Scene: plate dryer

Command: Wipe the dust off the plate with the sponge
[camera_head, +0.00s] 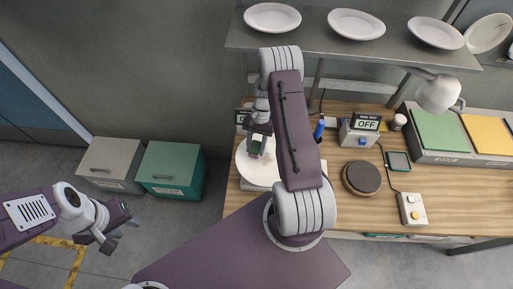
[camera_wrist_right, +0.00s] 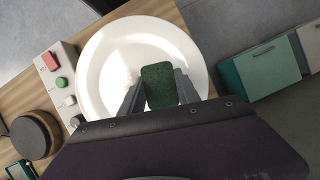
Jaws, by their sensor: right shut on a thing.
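A white plate (camera_head: 244,170) lies at the left end of the wooden worktop; in the right wrist view the plate (camera_wrist_right: 105,50) fills the middle. My right gripper (camera_head: 257,142) is over the plate, shut on a dark green sponge (camera_head: 255,149). In the right wrist view the sponge (camera_wrist_right: 158,87) sits between the two grey fingers (camera_wrist_right: 155,92), over the plate. I cannot tell whether it touches the plate. A faint pale brownish patch shows on the plate left of the sponge. My left gripper (camera_head: 118,232) is empty, with fingers apart, over the floor.
A control box (camera_wrist_right: 62,85) with red, green and white knobs stands beside the plate. A dark round pad (camera_head: 361,178), a box with an OFF display (camera_head: 365,122) and a small button box (camera_head: 412,208) are further right. Plates stand on the shelf (camera_head: 310,48). Grey and green bins stand left.

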